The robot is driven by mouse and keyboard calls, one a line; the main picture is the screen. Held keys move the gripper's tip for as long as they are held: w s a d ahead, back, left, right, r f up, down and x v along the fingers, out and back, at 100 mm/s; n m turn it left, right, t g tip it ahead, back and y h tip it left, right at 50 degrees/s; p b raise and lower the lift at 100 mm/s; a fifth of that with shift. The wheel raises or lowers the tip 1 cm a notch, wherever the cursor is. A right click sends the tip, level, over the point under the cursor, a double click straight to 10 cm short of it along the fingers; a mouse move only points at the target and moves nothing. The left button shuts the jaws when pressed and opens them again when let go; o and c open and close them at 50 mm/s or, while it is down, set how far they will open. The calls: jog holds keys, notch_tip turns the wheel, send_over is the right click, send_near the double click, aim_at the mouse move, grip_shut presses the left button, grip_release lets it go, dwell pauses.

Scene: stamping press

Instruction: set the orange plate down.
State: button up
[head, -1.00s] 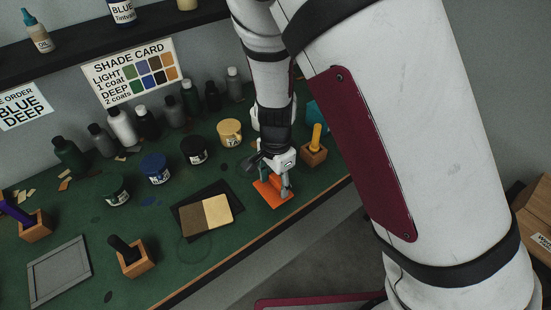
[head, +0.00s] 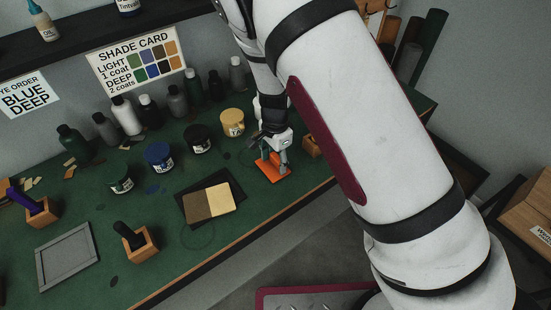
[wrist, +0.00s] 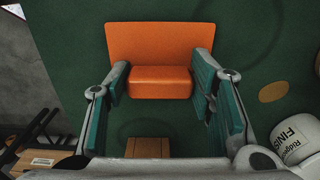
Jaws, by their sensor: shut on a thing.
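The orange plate (head: 272,173) is a flat sheet with a raised orange block on it. It is at the right part of the green bench, near the front edge, right of the brown-and-cream card. My gripper (head: 274,158) is over it, with fingers pointing down. In the wrist view, the green-padded fingers (wrist: 163,85) are on both sides of the orange block (wrist: 160,82), and the sheet (wrist: 155,40) spreads behind it. The plate looks flat and close to the bench top; I cannot tell whether it touches. My forearm hides part of the bench behind it.
A wooden block holder (head: 311,147) stands close right of the plate. The brown-and-cream card (head: 208,203) lies on a dark sheet to the left. A yellow jar (head: 232,122) and other jars stand behind.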

jog(key=shift+f, duration=0.15)
jog(key=o, duration=1.1)
jog(key=shift+o, duration=0.2)
notch_tip(320, 180, up, 12)
jog(key=shift+r, duration=0.25)
notch_tip(320, 180, up, 8)
jog(key=n+y, duration=0.2)
send_over(276, 158)
jog(key=s+d, duration=0.3)
jog(key=d, duration=0.1)
jog(key=s+d+r+n+t, duration=0.3)
jog(key=s+d+r+n, duration=0.4)
jog(key=s+r, duration=0.55)
jog(key=s+d+r+n+t+h, duration=0.2)
jog(key=s+d+r, duration=0.1)
jog(key=s+d, duration=0.3)
jog(key=shift+s+r+t, duration=0.3)
jog(key=shift+s+r, duration=0.05)
jog(key=shift+s, duration=0.45)
